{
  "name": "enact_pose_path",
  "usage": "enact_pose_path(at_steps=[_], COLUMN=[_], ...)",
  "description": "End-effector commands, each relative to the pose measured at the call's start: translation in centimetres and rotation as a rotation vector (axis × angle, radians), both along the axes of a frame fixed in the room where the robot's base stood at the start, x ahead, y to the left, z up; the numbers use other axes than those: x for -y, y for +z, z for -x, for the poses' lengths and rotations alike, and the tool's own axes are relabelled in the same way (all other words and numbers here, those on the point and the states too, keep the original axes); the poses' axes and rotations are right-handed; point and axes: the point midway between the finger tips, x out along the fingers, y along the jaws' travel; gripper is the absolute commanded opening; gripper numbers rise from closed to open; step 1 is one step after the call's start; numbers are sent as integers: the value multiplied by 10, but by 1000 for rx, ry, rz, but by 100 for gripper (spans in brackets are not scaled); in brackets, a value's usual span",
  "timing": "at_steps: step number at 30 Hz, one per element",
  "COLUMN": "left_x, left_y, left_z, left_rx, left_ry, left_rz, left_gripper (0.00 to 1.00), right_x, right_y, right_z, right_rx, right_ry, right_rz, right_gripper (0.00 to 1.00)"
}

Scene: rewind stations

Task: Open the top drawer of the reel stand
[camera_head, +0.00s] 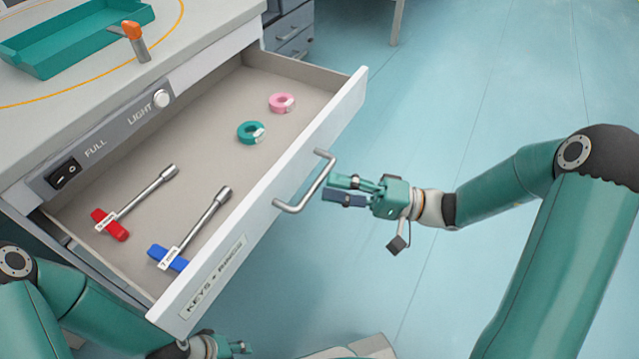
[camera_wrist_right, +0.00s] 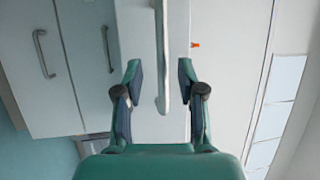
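The top drawer (camera_head: 225,255) of the reel stand (camera_head: 60,110) is pulled well out, with its inside showing. Its front bears a "KEYS + RINGS" label and a silver bar handle (camera_head: 308,185). My right gripper (camera_head: 345,190) is just in front of the handle, with its fingers apart. In the right wrist view the handle (camera_wrist_right: 162,60) runs upright between and beyond the open fingers (camera_wrist_right: 160,85), with a gap on each side. My left gripper (camera_head: 238,347) is low in the head view, below the drawer front, small and partly cut off; its fingers are unclear.
The drawer holds a red-handled key (camera_head: 110,226), a blue-handled key (camera_head: 167,258), a teal ring (camera_head: 250,132) and a pink ring (camera_head: 281,103). A teal tray (camera_head: 75,40) and an orange-topped tool (camera_head: 135,40) are on the stand top. The floor (camera_head: 480,80) at right is clear.

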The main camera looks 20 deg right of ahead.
Motion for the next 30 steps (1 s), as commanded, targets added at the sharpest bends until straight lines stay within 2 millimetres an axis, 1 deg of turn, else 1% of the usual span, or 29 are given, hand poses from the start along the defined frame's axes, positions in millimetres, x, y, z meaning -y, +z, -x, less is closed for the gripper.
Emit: enact_pose_path(at_steps=[1, 6, 9, 12, 17, 30], left_x=[0, 0, 0, 0, 0, 0], left_y=[0, 0, 0, 0, 0, -1], left_z=[0, 0, 0, 0, 0, 0], left_rx=[0, 0, 0, 0, 0, 0], left_ry=[0, 0, 0, 0, 0, 0], left_rz=[0, 0, 0, 0, 0, 0], left_gripper=[40, 40, 40, 40, 40, 40], right_x=[11, 42, 56, 65, 71, 71], right_y=[-3, -9, -12, -14, -16, -15], right_z=[4, 18, 24, 29, 32, 32], right_rx=[-1, -2, -2, -3, -3, -3], right_ry=[-6, -5, -3, -1, 1, 1], right_rz=[0, 0, 1, 1, 0, 0], right_gripper=[39, 39, 39, 39, 39, 39])
